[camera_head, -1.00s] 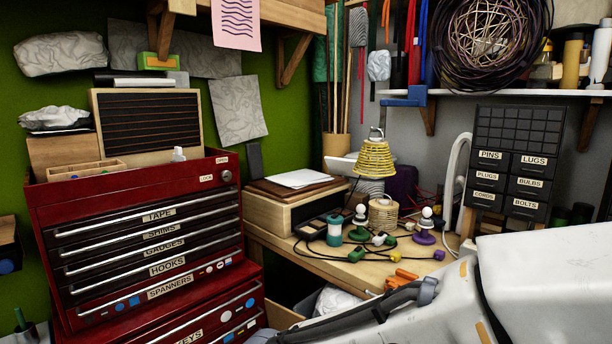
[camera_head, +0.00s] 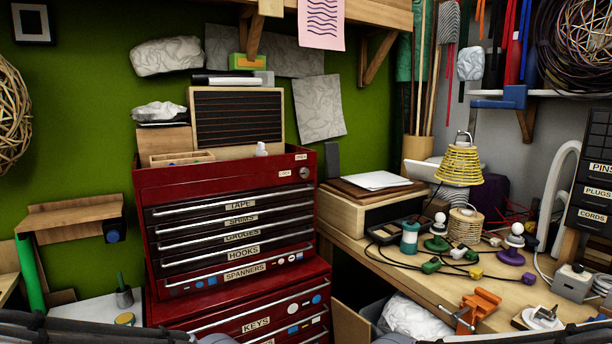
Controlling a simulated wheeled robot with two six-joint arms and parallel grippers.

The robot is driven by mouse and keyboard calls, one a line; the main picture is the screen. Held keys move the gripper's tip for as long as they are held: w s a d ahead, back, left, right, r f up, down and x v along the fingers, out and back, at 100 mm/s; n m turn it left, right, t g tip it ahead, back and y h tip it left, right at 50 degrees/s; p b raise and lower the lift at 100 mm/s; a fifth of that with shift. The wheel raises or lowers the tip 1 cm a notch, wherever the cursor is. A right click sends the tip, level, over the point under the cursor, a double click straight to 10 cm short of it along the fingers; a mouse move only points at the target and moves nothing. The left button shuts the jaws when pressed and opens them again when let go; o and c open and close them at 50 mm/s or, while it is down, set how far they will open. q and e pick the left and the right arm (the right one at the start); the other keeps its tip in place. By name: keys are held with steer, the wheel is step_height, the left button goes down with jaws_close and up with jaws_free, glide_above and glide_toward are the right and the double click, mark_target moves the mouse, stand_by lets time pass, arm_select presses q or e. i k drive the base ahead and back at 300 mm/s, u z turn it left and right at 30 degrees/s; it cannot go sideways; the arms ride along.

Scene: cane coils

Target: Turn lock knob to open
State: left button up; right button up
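The red tool chest (camera_head: 225,180) stands against the green wall at the centre of the view. A small round dark knob (camera_head: 305,173) sits at the upper right of its front. A label that appears to read OPEN (camera_head: 301,157) is above the knob, and one that appears to read LOCK (camera_head: 285,174) is to its left. The knob's exact pointing is too small to tell. The labelled drawers below look shut. Neither gripper is in view; only dark parts, likely of my arms, show along the bottom edge.
A wooden workbench (camera_head: 400,262) at right holds small lamps, cables, a yellow coil (camera_head: 459,165) and an orange clamp (camera_head: 478,308). A wooden wall shelf (camera_head: 75,215) is at left. The space directly before the chest's upper front looks clear.

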mark_target(303, 172)
steer(key=u, duration=0.65)
steer(key=i, duration=1)
steer(key=z, duration=0.3)
